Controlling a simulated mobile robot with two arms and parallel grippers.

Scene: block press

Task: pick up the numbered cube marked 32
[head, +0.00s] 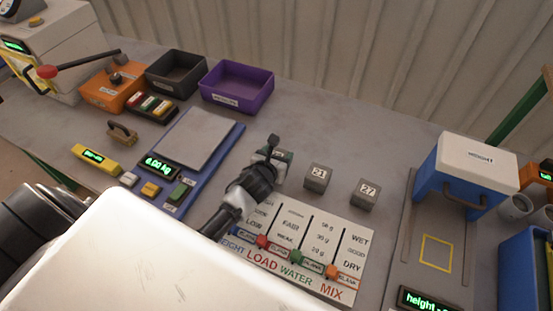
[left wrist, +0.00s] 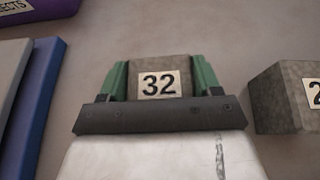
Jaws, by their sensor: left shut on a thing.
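The grey cube marked 32 (left wrist: 160,78) sits between the green finger pads of my left gripper (left wrist: 160,85), its number plate facing the camera. In the head view my left gripper (head: 274,158) reaches over the far edge of the white slider board and is shut on this cube (head: 286,155), which is mostly hidden behind the gripper. I cannot tell if the cube still touches the table. A second numbered grey cube (head: 317,178) stands just to the right, and it also shows in the left wrist view (left wrist: 285,97). A third (head: 364,194) stands farther right. My right gripper is not in view.
A scale (head: 195,140) with a blue base lies left of the cubes. Purple (head: 237,84) and dark (head: 176,72) bins stand behind it. The slider board (head: 315,235) is in front. A blue and white press (head: 465,170) stands right. The table behind the cubes is clear.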

